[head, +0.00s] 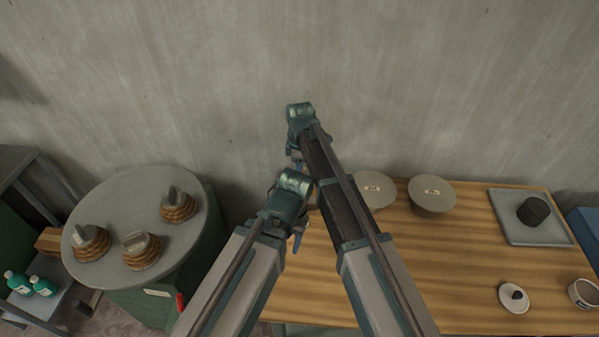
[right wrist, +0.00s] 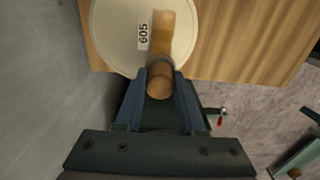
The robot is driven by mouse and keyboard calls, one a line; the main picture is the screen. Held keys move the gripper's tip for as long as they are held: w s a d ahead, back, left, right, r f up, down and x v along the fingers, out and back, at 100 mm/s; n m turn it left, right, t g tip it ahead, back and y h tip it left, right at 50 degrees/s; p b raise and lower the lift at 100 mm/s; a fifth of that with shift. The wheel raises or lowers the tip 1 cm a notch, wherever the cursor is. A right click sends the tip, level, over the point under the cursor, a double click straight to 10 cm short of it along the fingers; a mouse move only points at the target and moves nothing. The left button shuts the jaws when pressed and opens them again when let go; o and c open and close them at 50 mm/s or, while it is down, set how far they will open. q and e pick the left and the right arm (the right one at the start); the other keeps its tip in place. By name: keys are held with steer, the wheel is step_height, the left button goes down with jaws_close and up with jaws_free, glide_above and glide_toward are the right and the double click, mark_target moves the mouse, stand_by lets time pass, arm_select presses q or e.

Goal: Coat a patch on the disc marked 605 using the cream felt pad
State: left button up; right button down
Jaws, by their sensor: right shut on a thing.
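A pale disc (right wrist: 115,40) labelled 605 shows at the top of the right wrist view, overhanging the edge of a wooden table. My right gripper (right wrist: 160,85) is shut on a round wooden handle (right wrist: 160,84), which reaches over the disc. No cream felt pad shows on it, and I cannot tell whether it touches the disc. In the head view my right gripper (head: 298,160) is near the wall, largely hidden by my arm. My left gripper (head: 299,235) is in front of it, its jaws unclear. I cannot tell whether the disc marked 605 shows in the head view.
Two grey discs (head: 378,194) (head: 433,193) with unreadable labels are on the wooden table (head: 450,260). A tray (head: 508,232) with a dark cylinder, a small lidded dish (head: 513,297) and a bowl (head: 583,293) stand at right.

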steer(key=shift+r+p, duration=0.55)
steer(key=shift+r, duration=0.35)
step_height(320, 180, up, 3)
steer(key=p, duration=0.3)
